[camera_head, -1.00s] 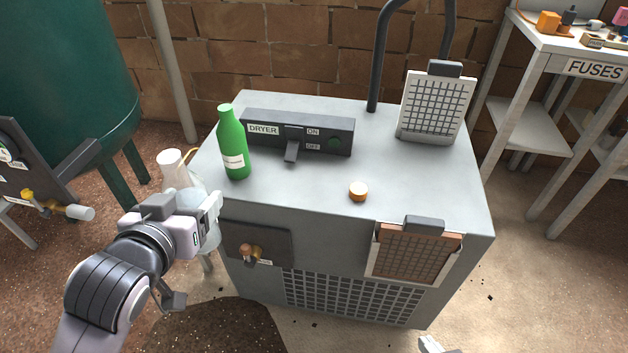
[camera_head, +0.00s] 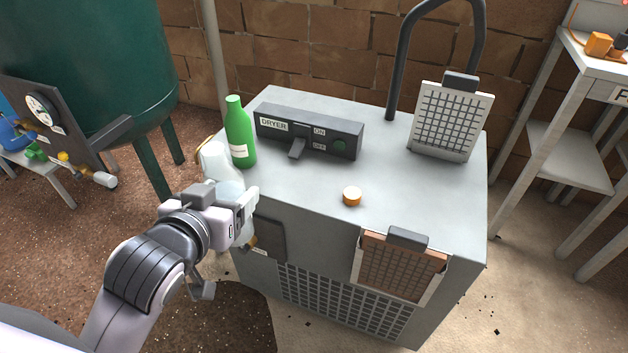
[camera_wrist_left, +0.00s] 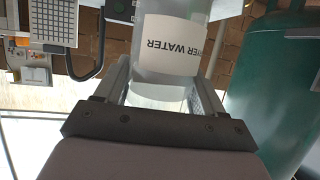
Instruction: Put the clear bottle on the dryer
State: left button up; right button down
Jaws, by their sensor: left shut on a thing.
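The clear bottle (camera_head: 222,172) is in my left gripper (camera_head: 246,212), at the left front edge of the dryer in the head view. In the left wrist view the bottle (camera_wrist_left: 172,50) sits between the two fingers of the gripper (camera_wrist_left: 163,88), with a white label reading "WATER". The gripper is shut on it. The dryer (camera_head: 300,210) is a grey box with a flat top and a dark "DRYER" switch panel. The gripper and part of the bottle hide the dryer's left front corner. My right gripper is not clearly in view.
A green bottle (camera_head: 240,135) stands on the dryer's left rear, close behind the clear bottle. A grid filter (camera_head: 449,122) stands at the right. The top's middle is free. A green tank (camera_head: 100,70) stands at left.

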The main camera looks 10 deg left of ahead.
aim_at(304, 182)
jog(key=l, duration=0.3)
jog(key=i+l+u, duration=0.15)
jog(key=l, duration=0.2)
jog(key=i+l+u, duration=0.15)
jog(key=i+l, duration=0.2)
